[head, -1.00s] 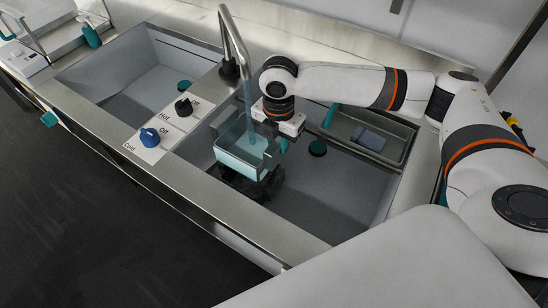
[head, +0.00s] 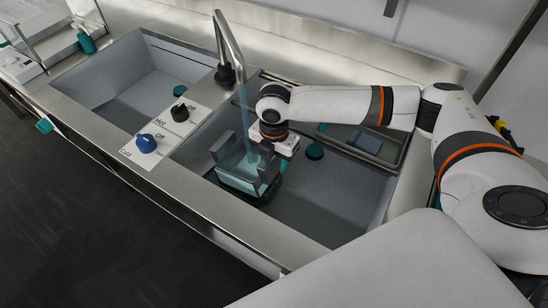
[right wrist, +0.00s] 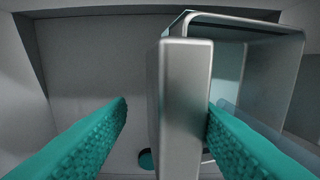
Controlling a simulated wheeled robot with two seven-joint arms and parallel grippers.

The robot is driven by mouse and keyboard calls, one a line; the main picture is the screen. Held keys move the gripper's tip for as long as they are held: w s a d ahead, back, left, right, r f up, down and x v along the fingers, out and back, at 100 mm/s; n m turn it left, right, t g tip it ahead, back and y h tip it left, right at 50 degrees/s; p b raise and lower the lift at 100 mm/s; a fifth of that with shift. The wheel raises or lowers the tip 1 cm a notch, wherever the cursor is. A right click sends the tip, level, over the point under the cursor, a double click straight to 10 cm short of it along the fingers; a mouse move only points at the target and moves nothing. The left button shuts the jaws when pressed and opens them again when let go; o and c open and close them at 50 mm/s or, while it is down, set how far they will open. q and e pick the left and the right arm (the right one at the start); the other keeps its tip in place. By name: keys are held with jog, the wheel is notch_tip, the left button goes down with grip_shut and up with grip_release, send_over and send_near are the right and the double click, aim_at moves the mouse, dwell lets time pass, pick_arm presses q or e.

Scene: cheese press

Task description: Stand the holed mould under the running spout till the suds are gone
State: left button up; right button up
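The mould (head: 240,187) is a grey, open-topped box with raised plates at its sides. It is low in the right-hand basin under the spout (head: 232,45). A pale blue water stream (head: 245,115) falls into it. My right gripper (head: 279,163) is at its far right side. In the right wrist view, the teal fingers (right wrist: 167,104) are wide apart, with the mould's metal side plate (right wrist: 187,100) between them. The right finger is close to the plate; a clear gap separates the left one from it. I cannot make out holes or suds. My left gripper is not in view.
The empty left basin (head: 150,85) lies beyond the Hot (head: 180,112) and Cold (head: 146,143) knobs. A tray (head: 345,136) with a blue-grey block (head: 366,144) is at the right basin's back. A drain plug (head: 314,152) is nearby. The right basin's front floor is clear.

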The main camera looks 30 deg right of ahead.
notch_tip(320, 180, up, 12)
jog(key=shift+r, duration=0.15)
dwell(0.6)
dwell(0.3)
